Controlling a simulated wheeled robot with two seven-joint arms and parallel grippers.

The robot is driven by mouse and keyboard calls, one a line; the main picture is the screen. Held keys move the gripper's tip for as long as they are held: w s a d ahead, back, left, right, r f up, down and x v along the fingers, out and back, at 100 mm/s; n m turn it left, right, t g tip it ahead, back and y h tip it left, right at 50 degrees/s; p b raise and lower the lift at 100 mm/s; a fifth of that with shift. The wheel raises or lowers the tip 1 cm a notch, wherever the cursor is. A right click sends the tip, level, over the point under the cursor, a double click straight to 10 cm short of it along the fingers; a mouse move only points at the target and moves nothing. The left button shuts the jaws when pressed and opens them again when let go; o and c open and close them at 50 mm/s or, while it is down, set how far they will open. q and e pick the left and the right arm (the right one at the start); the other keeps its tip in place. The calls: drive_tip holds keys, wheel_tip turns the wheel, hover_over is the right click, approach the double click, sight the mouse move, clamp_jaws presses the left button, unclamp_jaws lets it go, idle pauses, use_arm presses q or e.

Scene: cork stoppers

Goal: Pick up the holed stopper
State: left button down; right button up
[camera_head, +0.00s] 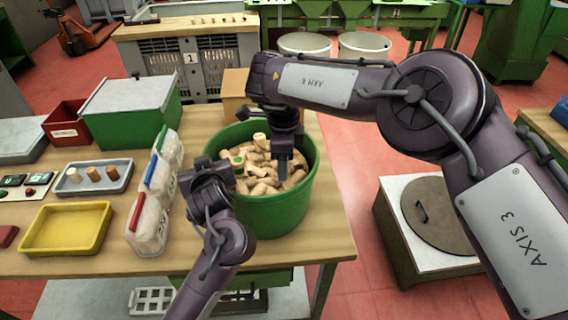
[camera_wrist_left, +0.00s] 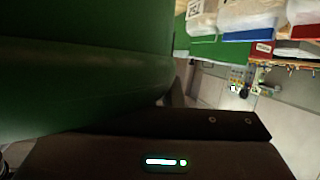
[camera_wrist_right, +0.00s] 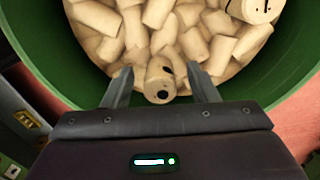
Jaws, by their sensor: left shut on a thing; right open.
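A green tub (camera_head: 285,215) full of pale cork stoppers stands on the table. In the right wrist view, a stopper with a dark round hole in its end (camera_wrist_right: 162,82) lies on the pile near the tub wall, between my right gripper's open fingers. It also has a dark mark on its side. My right gripper (camera_head: 283,168) points down into the tub and is open. My left gripper (camera_head: 211,180) is at the tub's left rim, shut on it; the wall (camera_wrist_left: 80,90) fills much of the left wrist view and its fingertips are mostly hidden.
Another stopper with black marks (camera_wrist_right: 255,8) lies across the pile. Clear bins (camera_head: 150,225) stand left of the tub. A yellow tray (camera_head: 66,230) and a grey tray (camera_head: 118,183) with 3 stoppers lie further left. A cardboard box (camera_head: 235,85) stands behind the tub.

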drive_tip(key=shift+f, duration=0.1)
drive_tip(key=shift+c, duration=0.2)
drive_tip(key=c, duration=1)
wheel_tip(320, 180, up, 10)
drive_tip(key=shift+r, duration=0.1)
use_arm(q)
drive_tip(key=c, duration=1.5)
unclamp_jaws()
